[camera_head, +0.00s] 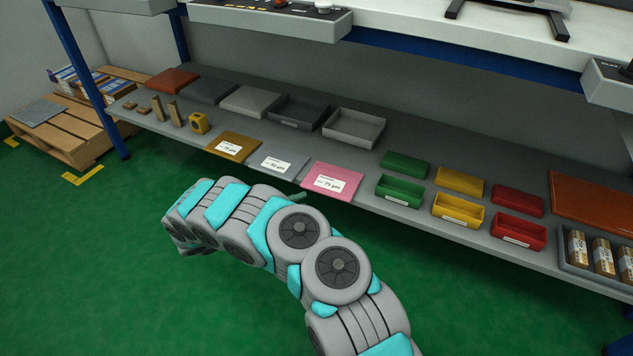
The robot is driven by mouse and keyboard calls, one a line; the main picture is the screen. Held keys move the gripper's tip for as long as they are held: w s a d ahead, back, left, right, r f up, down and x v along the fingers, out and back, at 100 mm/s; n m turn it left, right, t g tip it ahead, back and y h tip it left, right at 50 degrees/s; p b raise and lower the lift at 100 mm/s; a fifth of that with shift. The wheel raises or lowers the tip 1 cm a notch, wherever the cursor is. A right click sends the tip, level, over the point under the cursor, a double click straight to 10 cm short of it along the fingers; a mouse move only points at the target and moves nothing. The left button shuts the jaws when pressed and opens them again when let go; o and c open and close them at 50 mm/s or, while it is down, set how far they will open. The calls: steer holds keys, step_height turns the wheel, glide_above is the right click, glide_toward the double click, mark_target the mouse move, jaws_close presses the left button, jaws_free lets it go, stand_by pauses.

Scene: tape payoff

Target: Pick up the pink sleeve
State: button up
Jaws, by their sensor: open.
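The pink sleeve (345,190) is a flat pink packet with a white label reading 75 µm. It lies at the front edge of the lower grey shelf, right of a grey-blue sleeve (265,162) and a mustard sleeve (222,147), each with a similar label. My gripper (190,248) is at the far left end of my grey and turquoise arm, over the green floor, in front of and below the shelf. It is mostly hidden by the arm, open, and well apart from the pink sleeve, to its left.
On the shelf (385,155), green (400,191), yellow (458,210) and red (518,230) bins stand right of the pink sleeve. Small brass blocks (199,123) stand at left. A blue post (92,85) and pallet (60,140) are farther left.

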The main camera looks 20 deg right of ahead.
mark_target(321, 193)
steer(key=shift+n, duration=0.3)
steer(key=d, duration=0.7)
steer(key=shift+w+d+f, duration=0.1)
steer(key=shift+w, duration=0.3)
steer(key=shift+c, duration=0.3)
jaws_close()
stand_by(0.6)
